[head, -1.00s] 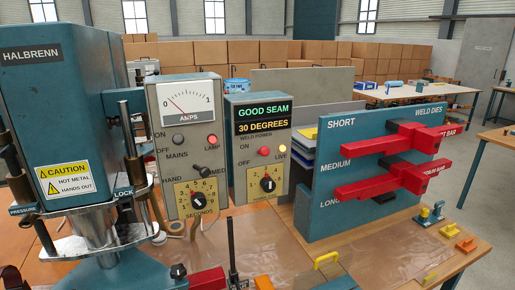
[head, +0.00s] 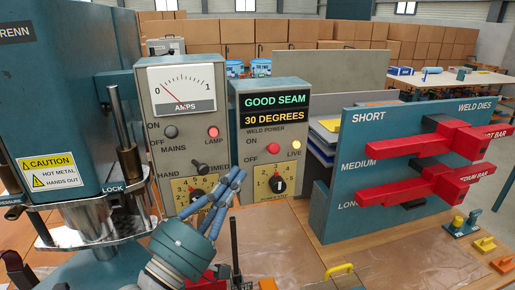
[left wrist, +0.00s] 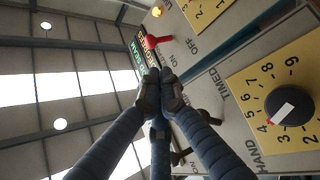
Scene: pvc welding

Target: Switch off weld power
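The weld power switch (head: 273,148) is a red-tipped lever on the grey box with the "GOOD SEAM / 30 DEGREES" display (head: 275,109). Its red tip is level with the ON label, and the LIVE lamp (head: 297,145) beside it glows yellow. In the left wrist view the red switch (left wrist: 156,41) stands out just beyond my fingertips, with the lit lamp (left wrist: 157,11) above. My left gripper (head: 239,177) has its blue fingers drawn together, empty, below and left of the switch. It shows in the left wrist view (left wrist: 160,88), apart from the switch. My right gripper is out of view.
The mains box (head: 184,130) with AMPS meter and lit red lamp stands left of the weld power box. The teal press (head: 60,110) is at far left. A die rack (head: 345,200) with red bars stands right. Boxes lie behind.

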